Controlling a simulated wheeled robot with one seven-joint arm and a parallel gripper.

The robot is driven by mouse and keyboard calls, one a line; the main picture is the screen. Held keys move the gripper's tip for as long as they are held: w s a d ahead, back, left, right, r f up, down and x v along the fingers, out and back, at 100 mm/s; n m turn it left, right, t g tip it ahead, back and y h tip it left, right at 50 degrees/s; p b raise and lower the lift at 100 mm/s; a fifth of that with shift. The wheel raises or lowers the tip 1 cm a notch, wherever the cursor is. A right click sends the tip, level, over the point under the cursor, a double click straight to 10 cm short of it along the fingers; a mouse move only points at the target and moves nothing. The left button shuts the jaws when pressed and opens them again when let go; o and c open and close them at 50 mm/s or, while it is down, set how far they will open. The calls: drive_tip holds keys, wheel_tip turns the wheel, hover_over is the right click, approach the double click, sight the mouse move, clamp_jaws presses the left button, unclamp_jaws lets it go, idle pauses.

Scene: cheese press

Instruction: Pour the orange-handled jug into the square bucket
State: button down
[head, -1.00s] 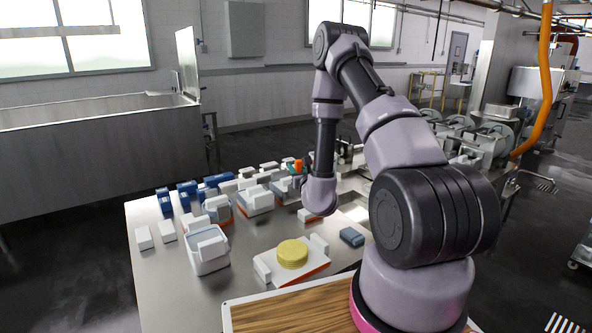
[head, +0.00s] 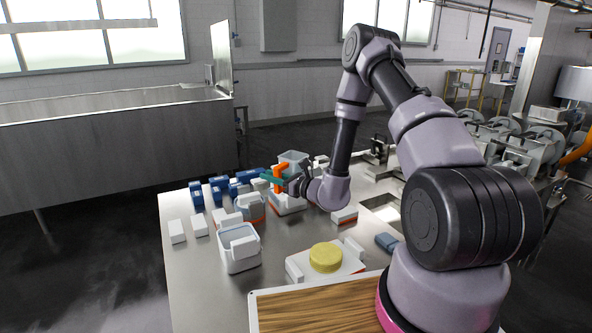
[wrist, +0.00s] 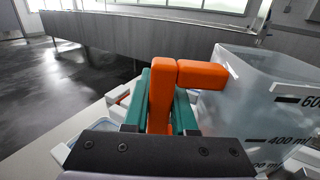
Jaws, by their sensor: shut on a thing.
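My gripper (head: 270,182) has teal fingers shut on the orange handle (head: 280,178) of a translucent jug (head: 293,158). In the wrist view the handle stands between the fingers (wrist: 160,98), and the jug body (wrist: 255,115), with marks of 400 and 600, is at the right. The jug looks upright and held above the back of the table; its contents cannot be made out. A white squarish bucket (head: 240,264) stands on the table at the front left, with a white block at its rim. A smaller pale container (head: 252,212) stands behind it, nearer my gripper.
Several blue and white blocks (head: 197,195) crowd the table's back left. A yellow round cheese (head: 325,257) sits on a white board to the right of the bucket. A wooden board (head: 320,310) lies in front. Bare steel table (head: 195,270) shows at the left.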

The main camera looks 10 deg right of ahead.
drive_tip(key=s+a+n+g+y, duration=0.5)
drive_tip(key=s+a+n+g, duration=0.2)
drive_tip(key=s+a+g, duration=0.15)
drive_tip(key=shift+s+a+f+n+g, duration=1.7)
drive_tip(key=shift+s+f+n+g, duration=1.25)
drive_tip(key=shift+s+g, duration=1.6)
drive_tip(key=w+a+r+m, duration=0.1)
drive_tip(key=w+r+m, duration=0.6)
drive_tip(key=m, duration=1.1)
drive_tip(key=shift+w+a+r, duration=0.15)
drive_tip(key=shift+a+r, duration=0.2)
drive_tip(key=shift+r, duration=0.2)
